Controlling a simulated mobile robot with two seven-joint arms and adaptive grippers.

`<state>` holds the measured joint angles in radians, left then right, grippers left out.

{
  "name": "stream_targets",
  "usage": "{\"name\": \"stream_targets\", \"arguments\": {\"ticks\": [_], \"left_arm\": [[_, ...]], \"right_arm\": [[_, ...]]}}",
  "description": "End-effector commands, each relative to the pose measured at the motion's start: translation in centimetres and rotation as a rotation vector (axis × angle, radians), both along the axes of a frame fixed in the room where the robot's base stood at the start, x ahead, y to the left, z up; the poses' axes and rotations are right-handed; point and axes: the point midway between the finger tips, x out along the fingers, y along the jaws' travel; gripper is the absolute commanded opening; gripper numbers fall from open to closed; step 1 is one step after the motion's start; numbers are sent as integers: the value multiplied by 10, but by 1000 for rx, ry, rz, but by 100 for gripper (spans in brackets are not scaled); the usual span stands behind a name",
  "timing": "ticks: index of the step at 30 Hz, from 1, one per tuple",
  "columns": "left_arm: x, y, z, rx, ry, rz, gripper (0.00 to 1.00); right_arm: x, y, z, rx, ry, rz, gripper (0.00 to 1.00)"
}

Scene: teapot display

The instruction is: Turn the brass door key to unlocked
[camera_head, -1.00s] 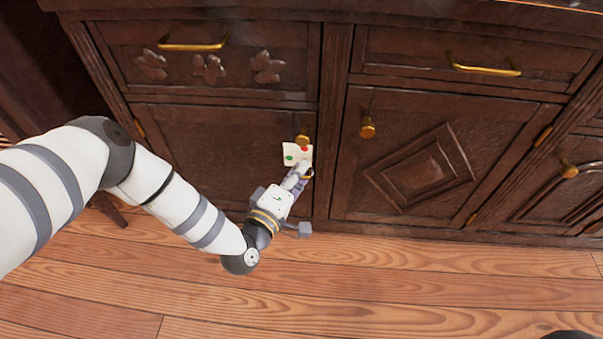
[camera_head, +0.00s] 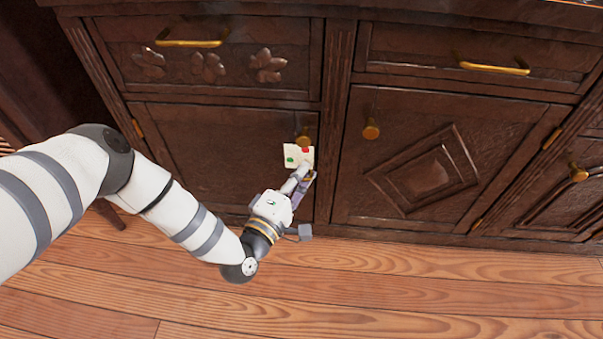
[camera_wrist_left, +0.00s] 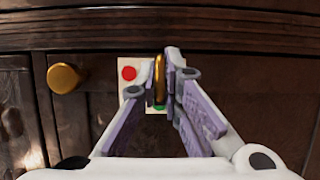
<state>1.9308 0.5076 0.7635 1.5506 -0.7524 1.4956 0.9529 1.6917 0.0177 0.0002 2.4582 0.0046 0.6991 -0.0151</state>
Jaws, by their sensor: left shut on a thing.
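The brass key (camera_wrist_left: 160,78) shows in the left wrist view as a thin gold bow, nearly edge-on, between the fingertips of my left gripper (camera_wrist_left: 166,82). The gripper is shut on it. The key sits in front of a pale plate (camera_wrist_left: 126,89) with a red dot on the left and a green mark below, partly hidden by the fingers. In the head view the plate (camera_head: 293,153) is on the left cabinet door, and my left gripper (camera_head: 303,174) reaches its lower edge. The key's shaft is hidden. My right gripper is not in view.
A round brass knob (camera_head: 303,140) is close to the plate, and another knob (camera_head: 371,129) is on the door to the right. Drawers with brass handles (camera_head: 192,43) are above. The wooden floor (camera_head: 400,295) in front is clear.

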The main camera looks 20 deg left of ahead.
Motion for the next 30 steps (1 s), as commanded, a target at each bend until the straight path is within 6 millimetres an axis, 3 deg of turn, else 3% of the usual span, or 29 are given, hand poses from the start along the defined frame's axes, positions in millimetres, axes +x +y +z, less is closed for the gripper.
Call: {"name": "stream_targets", "arguments": {"ticks": [1,3,14,24,30], "left_arm": [[0,-2,0,-3,0,-3,12],[0,-2,0,-2,-1,-3,28],[-7,0,-1,-1,2,-2,28],[-91,9,-1,-1,5,-2,28],[-117,12,-1,-1,1,-2,28]], "right_arm": [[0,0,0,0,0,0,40],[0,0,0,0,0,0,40],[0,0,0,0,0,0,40],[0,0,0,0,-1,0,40],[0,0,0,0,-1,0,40]]}}
